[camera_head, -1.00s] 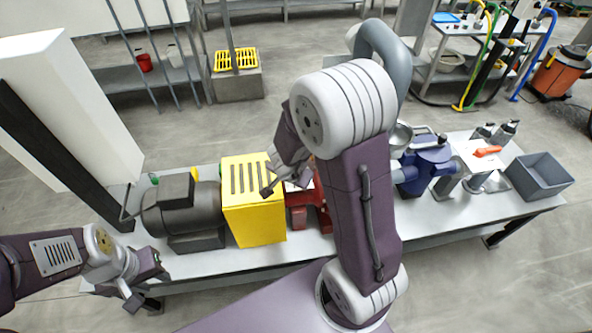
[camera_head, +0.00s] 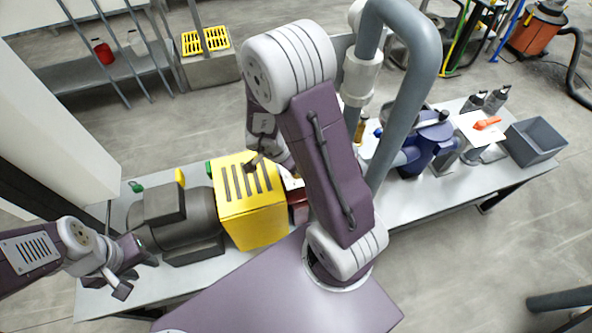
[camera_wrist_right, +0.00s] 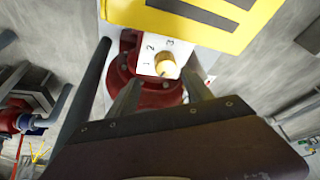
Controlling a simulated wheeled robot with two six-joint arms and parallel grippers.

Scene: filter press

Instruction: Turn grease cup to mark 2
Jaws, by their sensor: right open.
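The grease cup (camera_wrist_right: 166,67) shows in the right wrist view as a small brass-yellow knob on a white plate (camera_wrist_right: 150,55) with marks 1, 2 and 3. The plate sits in front of a red housing (camera_wrist_right: 128,88), below the yellow guard. Which mark the cup points to is too small to tell. My right gripper (camera_wrist_right: 160,92) is open, with its fingers apart on either side of the line to the cup and no visible contact. In the head view my right arm hides the cup. My left gripper (camera_head: 134,274) is open and empty beside the bench's left end.
The yellow slotted guard (camera_head: 250,205) stands beside the dark motor (camera_head: 175,222) on the bench. A thick grey pipe (camera_head: 402,100) rises close to my right arm. A blue pump (camera_head: 425,148) and a grey bin (camera_head: 534,143) are farther right.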

